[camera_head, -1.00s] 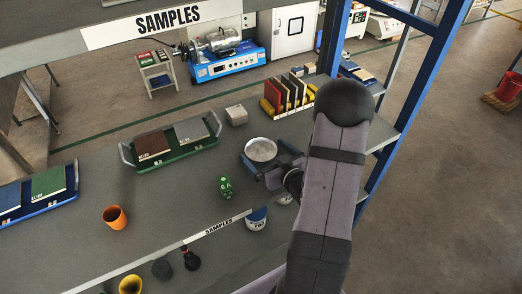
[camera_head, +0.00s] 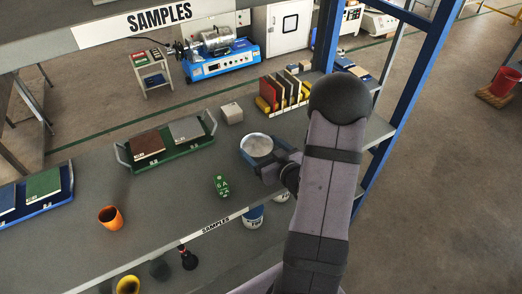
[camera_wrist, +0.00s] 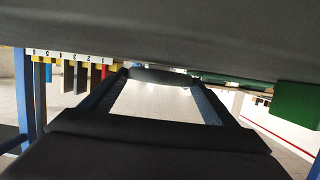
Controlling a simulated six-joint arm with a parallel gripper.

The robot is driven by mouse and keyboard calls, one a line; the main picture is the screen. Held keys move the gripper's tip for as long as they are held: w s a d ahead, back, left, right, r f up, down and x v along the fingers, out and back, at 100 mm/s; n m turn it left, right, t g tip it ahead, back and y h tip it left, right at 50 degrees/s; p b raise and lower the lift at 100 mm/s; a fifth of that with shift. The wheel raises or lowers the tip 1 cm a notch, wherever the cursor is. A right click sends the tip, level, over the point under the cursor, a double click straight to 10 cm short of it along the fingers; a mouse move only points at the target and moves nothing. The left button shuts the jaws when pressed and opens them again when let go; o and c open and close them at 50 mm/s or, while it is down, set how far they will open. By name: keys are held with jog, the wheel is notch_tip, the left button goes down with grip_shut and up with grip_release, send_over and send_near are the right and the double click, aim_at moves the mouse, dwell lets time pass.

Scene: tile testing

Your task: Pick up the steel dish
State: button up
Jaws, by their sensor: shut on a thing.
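The steel dish (camera_head: 257,144) is a round, shallow, pale grey dish on the right part of the grey shelf top in the head view. My gripper (camera_head: 261,156) reaches it from the right, with its dark jaws on either side of the dish. In the wrist view, which looks upside down, my gripper (camera_wrist: 158,92) has its two fingers shut on the dish, whose grey edge (camera_wrist: 160,75) shows between them. I cannot tell whether the dish touches the shelf or is just clear of it.
A green die (camera_head: 221,185) stands in front and left of the dish. A green tray (camera_head: 164,158) and an orange cup (camera_head: 110,217) are left. A blue post (camera_head: 392,105) rises at right.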

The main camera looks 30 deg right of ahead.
aim_at(261, 152)
notch_tip(261, 152, up, 9)
dwell(0.6)
